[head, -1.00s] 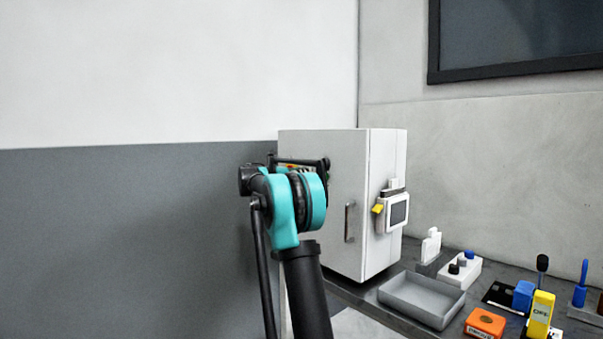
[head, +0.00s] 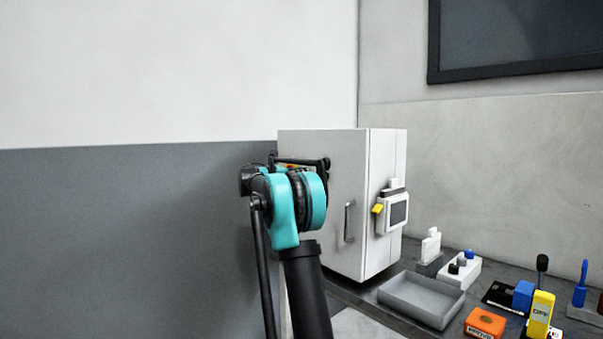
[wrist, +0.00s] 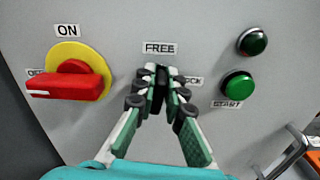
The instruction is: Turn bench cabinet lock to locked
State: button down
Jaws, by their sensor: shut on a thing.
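The cabinet lock is a small black knob (wrist: 161,74) on the grey panel in the wrist view. A FREE label (wrist: 159,47) is just above it, and a label ending in "OCK" (wrist: 191,81) is to its right, partly covered by a finger. My gripper (wrist: 162,90) is shut on the knob, its green-padded fingers meeting on either side. The fingertips hide much of the knob, so its exact angle is hard to tell. In the head view my arm stands in front of the white cabinet (head: 340,205) and hides the lock and fingertips.
A red switch (wrist: 72,82) on a yellow disc, under an ON label, is left of my fingers. A grey tray (head: 420,300) and an orange block (head: 485,322) are on the bench.

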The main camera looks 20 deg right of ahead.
jog(key=m, duration=0.4)
jog(key=shift+s+f, duration=0.1)
jog(key=shift+s, duration=0.1)
jog(key=m, duration=0.4)
jog(key=shift+s+d+f, duration=0.1)
jog(key=shift+f, duration=0.05)
jog(key=shift+s+f+m, duration=0.1)
jog(key=shift+f+m, duration=0.1)
jog(key=shift+m, duration=1.85)
jog(key=shift+s+f+m, duration=0.1)
jog(key=shift+f+m, duration=0.05)
jog(key=shift+m, duration=1.9)
jog(key=c, duration=1.6)
grip_release()
